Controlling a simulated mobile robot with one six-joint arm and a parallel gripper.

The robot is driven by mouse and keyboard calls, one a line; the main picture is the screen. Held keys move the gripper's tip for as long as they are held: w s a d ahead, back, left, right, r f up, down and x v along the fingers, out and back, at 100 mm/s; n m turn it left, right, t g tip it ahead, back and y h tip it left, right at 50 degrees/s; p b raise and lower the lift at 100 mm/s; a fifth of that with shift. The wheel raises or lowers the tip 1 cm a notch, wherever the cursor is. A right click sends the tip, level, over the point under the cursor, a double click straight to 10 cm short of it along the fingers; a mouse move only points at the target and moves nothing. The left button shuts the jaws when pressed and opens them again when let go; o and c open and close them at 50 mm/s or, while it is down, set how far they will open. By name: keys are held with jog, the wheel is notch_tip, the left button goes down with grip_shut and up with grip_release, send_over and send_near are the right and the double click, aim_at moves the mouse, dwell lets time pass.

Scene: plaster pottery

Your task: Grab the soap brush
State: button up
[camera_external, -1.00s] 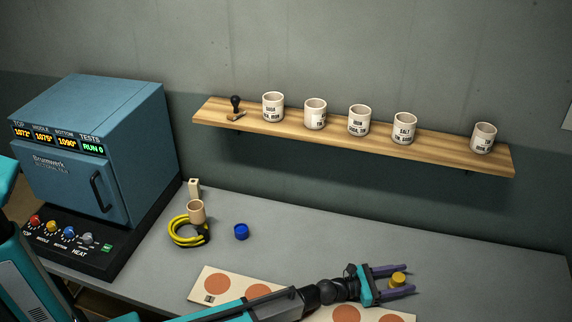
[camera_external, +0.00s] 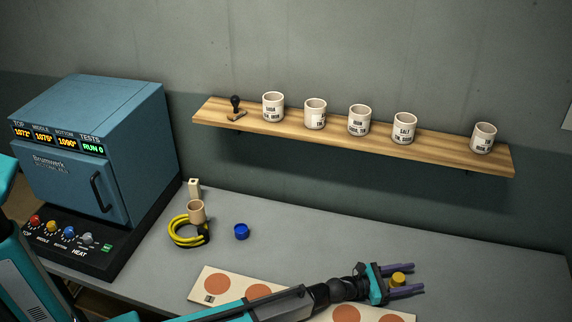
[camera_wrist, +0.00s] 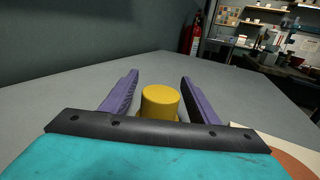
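No thing here is plainly a soap brush. A short yellow cylinder (camera_external: 398,279) stands on the grey table at the lower right, between the purple fingers of my gripper (camera_external: 417,277). In the wrist view the yellow cylinder (camera_wrist: 160,101) stands between the two fingers, close to the palm, its lower part hidden by the palm edge. The fingers of my gripper (camera_wrist: 159,77) are spread, with gaps on both sides of the cylinder. A small tool with a black knob (camera_external: 236,102) and a wooden base stands at the left end of the shelf; I cannot tell if it is a brush.
A wooden shelf (camera_external: 455,155) holds several labelled cups. A blue kiln (camera_external: 80,150) stands at the left. A yellow coil (camera_external: 186,232), tan cup (camera_external: 196,210), tan block (camera_external: 194,189) and blue cap (camera_external: 241,231) are on the table. A board with orange discs (camera_external: 237,291) lies under my arm.

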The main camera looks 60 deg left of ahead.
jog(key=c, duration=1)
jog(key=shift+c, duration=0.2)
jog(key=shift+r, duration=0.1)
jog(key=shift+r, duration=0.85)
jog(key=shift+s+r, duration=0.15)
jog(key=shift+r, duration=0.8)
jog(key=d+v, duration=0.1)
jog(key=v, duration=0.3)
jog(key=d+v, duration=0.1)
jog(key=v, duration=0.3)
jog(key=s+r+b+v, duration=0.1)
jog(key=v, duration=0.3)
jog(key=shift+s+d, duration=0.25)
jog(key=shift+d, duration=0.05)
jog(key=shift+s+r+p, duration=0.15)
jog(key=shift+s+p, duration=0.1)
jog(key=shift+p, duration=0.75)
jog(key=shift+s+p, duration=0.1)
jog(key=shift+p, duration=0.25)
